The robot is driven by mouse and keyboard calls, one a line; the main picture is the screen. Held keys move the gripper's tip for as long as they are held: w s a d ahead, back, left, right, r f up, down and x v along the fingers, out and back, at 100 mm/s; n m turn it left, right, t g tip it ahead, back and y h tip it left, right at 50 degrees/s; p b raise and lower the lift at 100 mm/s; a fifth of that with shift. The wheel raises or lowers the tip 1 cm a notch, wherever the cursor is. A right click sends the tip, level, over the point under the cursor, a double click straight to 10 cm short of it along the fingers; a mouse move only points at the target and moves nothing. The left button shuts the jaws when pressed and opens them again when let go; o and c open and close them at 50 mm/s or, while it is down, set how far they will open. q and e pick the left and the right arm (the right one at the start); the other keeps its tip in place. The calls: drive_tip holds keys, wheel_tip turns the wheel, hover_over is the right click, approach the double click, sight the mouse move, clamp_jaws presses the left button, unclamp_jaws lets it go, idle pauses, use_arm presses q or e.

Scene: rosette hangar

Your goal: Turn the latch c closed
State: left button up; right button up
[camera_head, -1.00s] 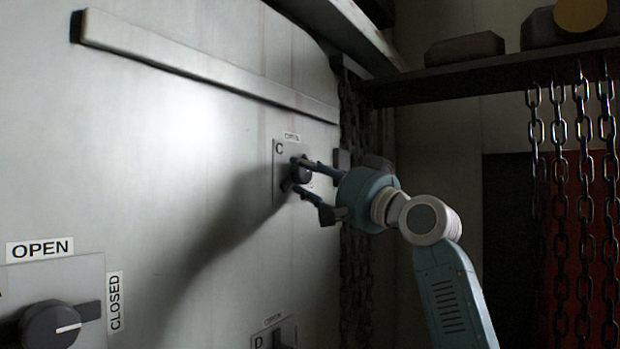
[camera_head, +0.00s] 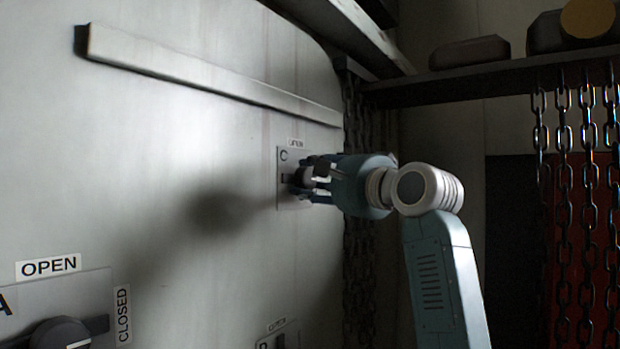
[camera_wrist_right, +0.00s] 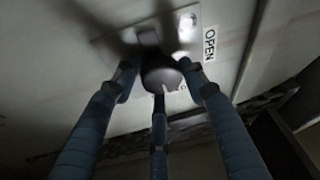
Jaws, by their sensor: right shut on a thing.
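Latch c is a dark round knob on a grey plate (camera_head: 284,198) marked C, on the pale metal wall. In the head view the knob (camera_head: 306,177) is partly hidden by my right gripper (camera_head: 312,182). The right wrist view shows the knob (camera_wrist_right: 160,75) with a light pointer line and an OPEN label (camera_wrist_right: 209,44) beside the plate. The fingers of my right gripper (camera_wrist_right: 160,92) are around the knob and shut on it. A dark bar (camera_wrist_right: 148,38) shows behind the knob. My left gripper is not in view.
Another knob (camera_head: 62,334) sits on plate A at lower left, with OPEN and CLOSED labels. A rail (camera_head: 210,72) runs along the wall above. Chains (camera_head: 565,200) hang from a shelf (camera_head: 490,82) at right.

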drive_tip(key=shift+d+r, duration=0.35)
drive_tip(key=shift+r, duration=0.2)
drive_tip(key=o, duration=0.9)
drive_tip(key=shift+o, duration=1.1)
drive_tip(key=shift+w+f, duration=0.1)
drive_tip(key=shift+w, duration=0.05)
drive_tip(key=shift+d+f, duration=0.1)
drive_tip(key=shift+f, duration=0.05)
drive_tip(key=shift+f, duration=0.1)
drive_tip(key=r+v, duration=0.1)
drive_tip(key=v, duration=1.1)
drive_tip(key=shift+f, duration=0.5)
